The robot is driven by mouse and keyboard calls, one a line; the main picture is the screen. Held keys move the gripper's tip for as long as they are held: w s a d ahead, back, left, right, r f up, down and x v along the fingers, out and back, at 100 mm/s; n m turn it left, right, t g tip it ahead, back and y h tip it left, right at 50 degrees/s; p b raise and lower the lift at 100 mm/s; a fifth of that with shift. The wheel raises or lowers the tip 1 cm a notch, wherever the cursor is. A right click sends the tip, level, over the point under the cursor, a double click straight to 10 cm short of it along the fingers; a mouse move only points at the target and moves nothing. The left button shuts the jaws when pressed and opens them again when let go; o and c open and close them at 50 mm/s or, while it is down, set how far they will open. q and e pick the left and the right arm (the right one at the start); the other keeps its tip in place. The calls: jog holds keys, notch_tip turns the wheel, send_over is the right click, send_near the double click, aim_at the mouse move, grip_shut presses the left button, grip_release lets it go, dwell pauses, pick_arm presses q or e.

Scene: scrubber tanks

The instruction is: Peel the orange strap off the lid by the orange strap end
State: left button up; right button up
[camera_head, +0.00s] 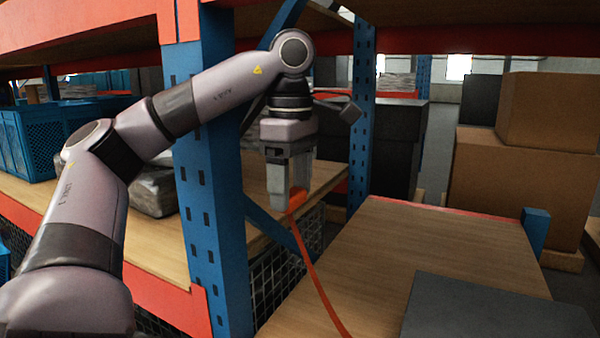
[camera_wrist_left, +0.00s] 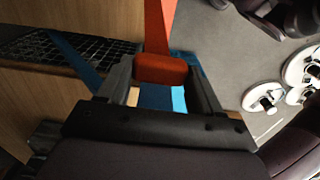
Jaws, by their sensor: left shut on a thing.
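My left gripper (camera_head: 289,198) points down in the head view, left of the wooden table top. It is shut on the orange strap end (camera_head: 297,200), which also sits between the fingertips in the left wrist view (camera_wrist_left: 160,68). From there the orange strap (camera_head: 318,278) hangs in a slight curve to the bottom edge of the head view, where its lower part is cut off. In the wrist view the strap (camera_wrist_left: 157,25) runs up out of the picture. A dark grey flat panel (camera_head: 500,312), possibly the lid, lies at bottom right; whether the strap touches it is not visible. My right gripper is not in view.
A blue rack post (camera_head: 207,190) and wooden shelf (camera_head: 150,245) stand close to my left arm. The wooden table top (camera_head: 420,245) is bare behind the grey panel. Cardboard boxes (camera_head: 520,180) stand at the right. A blue crate (camera_head: 40,140) sits at far left.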

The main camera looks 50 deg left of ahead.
pick_arm(q)
jog(key=shift+s+f, duration=1.1)
jog(key=shift+f, duration=0.05)
jog(key=s+d+f+p, duration=0.1)
jog(key=s+d+f, duration=0.2)
jog(key=s+f, duration=0.6)
jog(key=shift+s, duration=0.35)
dwell(0.3)
jog(key=s+d, duration=0.3)
jog(key=shift+r, duration=0.3)
jog(key=shift+w, duration=0.1)
dwell(0.3)
